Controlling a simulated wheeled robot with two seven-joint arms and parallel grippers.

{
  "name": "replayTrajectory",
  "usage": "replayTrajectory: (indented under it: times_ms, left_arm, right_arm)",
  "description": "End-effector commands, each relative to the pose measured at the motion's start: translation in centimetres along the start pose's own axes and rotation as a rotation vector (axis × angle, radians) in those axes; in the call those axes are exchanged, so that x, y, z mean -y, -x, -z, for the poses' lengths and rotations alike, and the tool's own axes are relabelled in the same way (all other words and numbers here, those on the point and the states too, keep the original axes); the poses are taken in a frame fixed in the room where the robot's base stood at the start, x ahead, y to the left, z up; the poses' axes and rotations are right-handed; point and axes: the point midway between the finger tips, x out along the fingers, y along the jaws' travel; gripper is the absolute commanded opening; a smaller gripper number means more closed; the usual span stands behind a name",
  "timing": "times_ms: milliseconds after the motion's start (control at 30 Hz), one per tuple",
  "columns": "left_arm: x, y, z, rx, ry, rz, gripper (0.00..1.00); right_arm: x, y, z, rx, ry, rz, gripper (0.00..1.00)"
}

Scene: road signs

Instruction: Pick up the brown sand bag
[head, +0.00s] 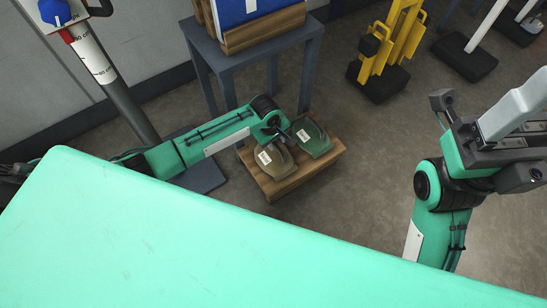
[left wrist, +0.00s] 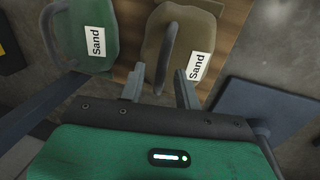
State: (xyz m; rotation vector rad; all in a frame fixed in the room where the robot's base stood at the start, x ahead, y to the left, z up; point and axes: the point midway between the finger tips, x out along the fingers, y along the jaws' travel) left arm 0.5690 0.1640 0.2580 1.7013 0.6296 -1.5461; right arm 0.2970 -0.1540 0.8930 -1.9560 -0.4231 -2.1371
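The brown sand bag (head: 275,163), with a white label and a dark loop handle, lies on a low wooden platform (head: 290,185). It also shows in the left wrist view (left wrist: 199,30), label reading "Sand". My left gripper (head: 283,135) is over the bag's handle end. In the left wrist view my left gripper (left wrist: 160,90) is open, with the lower end of the bag's handle (left wrist: 165,58) between its two fingers. I cannot tell whether they touch it. My right gripper (head: 490,145) is raised at the right, away from the bags; its fingers are unclear.
A green sand bag (head: 316,138) lies right beside the brown one. A grey table (head: 205,45) with a wooden holder stands behind. Floor between platform and right arm is clear.

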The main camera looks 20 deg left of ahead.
Motion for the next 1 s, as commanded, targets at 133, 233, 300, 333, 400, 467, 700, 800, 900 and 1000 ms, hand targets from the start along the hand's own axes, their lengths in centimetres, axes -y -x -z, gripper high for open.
replayTrajectory:
  times_ms: [133, 233, 300, 333, 400, 467, 700, 800, 900, 1000]
  left_arm:
    - [0.3, -2.0, -0.2, -0.001, 0.000, 0.000, 0.33]
    - [0.3, -2.9, -0.2, -0.001, 0.000, 0.000, 0.33]
    - [0.3, -3.3, -0.2, -0.001, 0.000, 0.000, 0.33]
    - [0.3, -3.4, -0.2, -0.001, 0.000, 0.001, 0.33]
    - [0.3, -3.5, -0.2, -0.001, 0.000, 0.000, 0.33]
    - [0.3, -3.5, -0.2, -0.001, 0.000, 0.000, 0.33]
    - [0.3, -3.4, -0.2, -0.001, 0.000, 0.000, 0.21]
    - [0.3, -3.4, -0.2, -0.001, 0.000, 0.000, 0.02]
    - [0.3, -3.4, -0.2, -0.001, 0.000, 0.000, 0.00]
    - [0.3, -3.4, -0.2, -0.001, 0.000, 0.001, 0.00]
  right_arm:
    - [0.8, 0.0, 0.0, -0.029, -0.023, 0.013, 0.65]
    - [1.2, -0.3, -0.1, -0.041, -0.035, 0.019, 0.65]
    - [1.4, -0.5, -0.1, -0.045, -0.040, 0.022, 0.65]
    - [1.4, -0.5, -0.1, -0.046, -0.042, 0.023, 0.65]
    - [1.5, -0.7, -0.1, -0.048, -0.045, 0.025, 0.65]
    - [1.6, -0.8, -0.1, -0.049, -0.046, 0.025, 0.65]
    - [1.5, -0.8, -0.1, -0.048, -0.046, 0.025, 0.65]
    - [1.5, -0.8, -0.1, -0.049, -0.046, 0.025, 0.65]
    - [1.5, -0.8, -0.1, -0.049, -0.046, 0.025, 0.65]
    - [1.5, -0.8, -0.1, -0.049, -0.046, 0.025, 0.65]
